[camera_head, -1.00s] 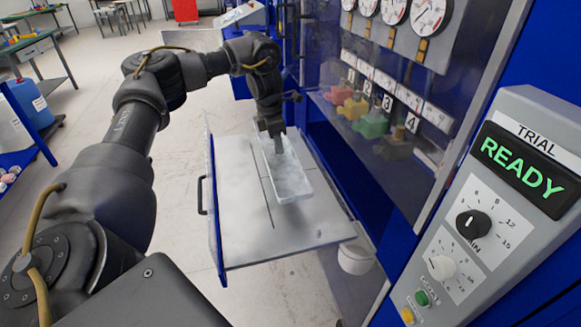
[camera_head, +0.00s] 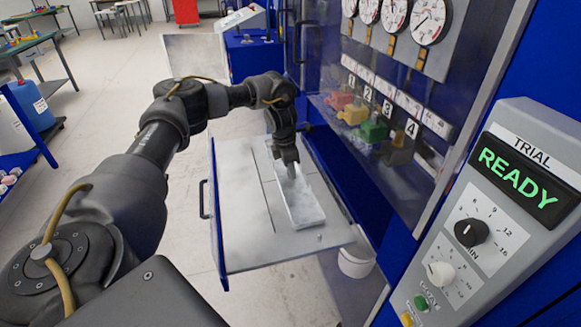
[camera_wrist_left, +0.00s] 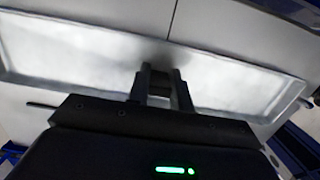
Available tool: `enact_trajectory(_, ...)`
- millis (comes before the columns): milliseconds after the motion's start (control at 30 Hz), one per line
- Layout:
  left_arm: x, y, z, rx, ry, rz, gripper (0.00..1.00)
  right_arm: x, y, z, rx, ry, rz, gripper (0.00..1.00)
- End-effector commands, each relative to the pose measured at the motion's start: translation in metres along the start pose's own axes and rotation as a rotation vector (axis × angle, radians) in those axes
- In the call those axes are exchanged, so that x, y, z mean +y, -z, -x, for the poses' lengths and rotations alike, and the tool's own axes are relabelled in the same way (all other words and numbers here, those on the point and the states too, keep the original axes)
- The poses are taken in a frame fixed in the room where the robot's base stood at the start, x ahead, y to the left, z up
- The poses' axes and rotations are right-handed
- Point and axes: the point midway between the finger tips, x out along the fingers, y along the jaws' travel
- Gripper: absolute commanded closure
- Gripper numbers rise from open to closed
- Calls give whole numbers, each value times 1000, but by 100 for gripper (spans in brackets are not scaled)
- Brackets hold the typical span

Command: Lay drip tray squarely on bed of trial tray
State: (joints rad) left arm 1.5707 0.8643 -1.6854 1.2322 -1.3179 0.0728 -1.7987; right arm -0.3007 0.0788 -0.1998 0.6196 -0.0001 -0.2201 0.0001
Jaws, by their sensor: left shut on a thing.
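The drip tray (camera_head: 304,213) is a long, shallow, whitish tray with a low rim. It lies on or just above the right part of the trial tray (camera_head: 240,247), a grey pulled-out drawer with a flat bed; I cannot tell whether they touch. My left gripper (camera_head: 289,176) reaches down to the drip tray from above and is shut on it. In the left wrist view the drip tray (camera_wrist_left: 90,65) spans the frame, slightly slanted, with the left gripper's fingers (camera_wrist_left: 160,80) at its near edge. My right gripper is not in view.
A panel reading READY (camera_head: 519,175) is at right. A white bucket (camera_head: 356,262) stands beside the drawer. The drawer's left bed area is bare.

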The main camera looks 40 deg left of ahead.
Motion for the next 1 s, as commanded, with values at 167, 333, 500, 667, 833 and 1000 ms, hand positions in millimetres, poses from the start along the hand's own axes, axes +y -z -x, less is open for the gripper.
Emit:
enact_trajectory(167, 0, 0, -2, -1, 0, 0, 100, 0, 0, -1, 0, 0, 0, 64)
enact_trajectory(333, 0, 0, -2, 0, 0, 0, 61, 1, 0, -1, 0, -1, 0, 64)
enact_trajectory(500, 0, 0, -2, 0, 0, 0, 57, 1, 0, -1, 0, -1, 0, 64)
enact_trajectory(667, 0, 0, -1, -1, 0, 0, 57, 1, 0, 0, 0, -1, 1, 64)
enact_trajectory(833, 0, -1, 14, -5, -1, -1, 57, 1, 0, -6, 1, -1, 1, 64)
enact_trajectory(1000, 1, -1, 49, -6, -3, 0, 57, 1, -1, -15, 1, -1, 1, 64)
